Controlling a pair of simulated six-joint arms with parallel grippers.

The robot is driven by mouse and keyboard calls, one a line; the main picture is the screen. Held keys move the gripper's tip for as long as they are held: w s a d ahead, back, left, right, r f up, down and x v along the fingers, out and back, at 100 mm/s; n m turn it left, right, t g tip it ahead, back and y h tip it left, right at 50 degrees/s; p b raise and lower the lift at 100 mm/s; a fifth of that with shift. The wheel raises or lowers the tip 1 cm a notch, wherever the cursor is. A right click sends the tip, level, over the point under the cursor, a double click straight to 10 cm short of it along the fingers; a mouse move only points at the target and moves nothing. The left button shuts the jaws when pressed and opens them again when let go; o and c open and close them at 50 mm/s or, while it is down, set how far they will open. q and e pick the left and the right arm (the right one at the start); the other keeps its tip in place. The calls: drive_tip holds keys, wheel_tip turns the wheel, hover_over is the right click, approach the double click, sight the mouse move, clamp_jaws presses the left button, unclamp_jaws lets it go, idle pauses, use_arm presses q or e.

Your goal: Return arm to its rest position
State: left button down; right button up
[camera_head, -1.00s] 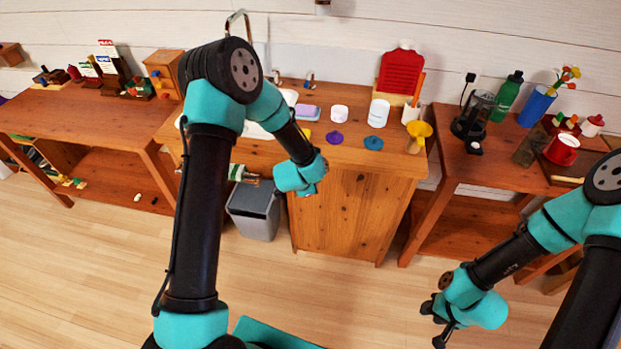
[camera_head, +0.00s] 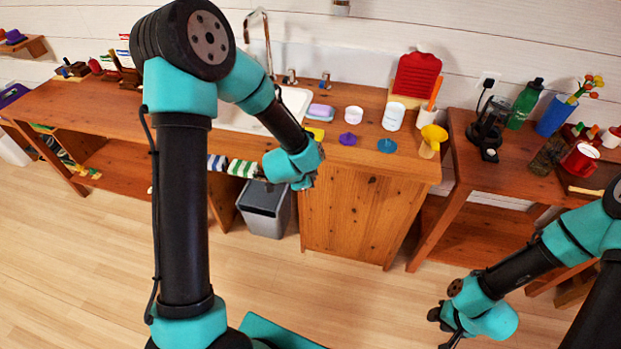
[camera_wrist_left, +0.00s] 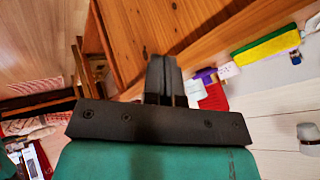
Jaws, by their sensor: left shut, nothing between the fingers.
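My left arm comes in large from the left in the head view, bent at the elbow. Its teal wrist is in front of the sink cabinet (camera_head: 357,215), near its left front edge. The left fingertips are not clear there. In the left wrist view the left gripper (camera_wrist_left: 165,78) shows its two dark fingers together, with nothing between them. My right arm enters from the lower right in the head view. Its gripper (camera_head: 445,326) hangs low over the floor, apart from the furniture; whether its fingers are open or shut is unclear.
A grey bin (camera_head: 266,212) stands on the floor below the left wrist. Striped towels (camera_head: 242,168) hang close to that wrist's left. A wooden table (camera_head: 490,187) stands right. The floor in front is clear.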

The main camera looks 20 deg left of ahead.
idle(0.3)
use_arm(q)
drive_tip(key=s+d+f+n+g+h, duration=0.1)
drive_tip(key=s+d+f+n+g, duration=0.1)
drive_tip(key=s+f+n, duration=0.5)
drive_tip(key=s+d+f+n+g, duration=0.1)
drive_tip(key=s+f+n+g, duration=0.3)
drive_tip(key=s+f, duration=0.5)
drive_tip(key=s+n, duration=0.2)
drive_tip(key=s, duration=0.2)
drive_tip(key=shift+s+d+f+n+h, duration=0.2)
drive_tip(key=shift+d+f+n+h, duration=0.1)
drive_tip(key=shift+d+n+h, duration=0.1)
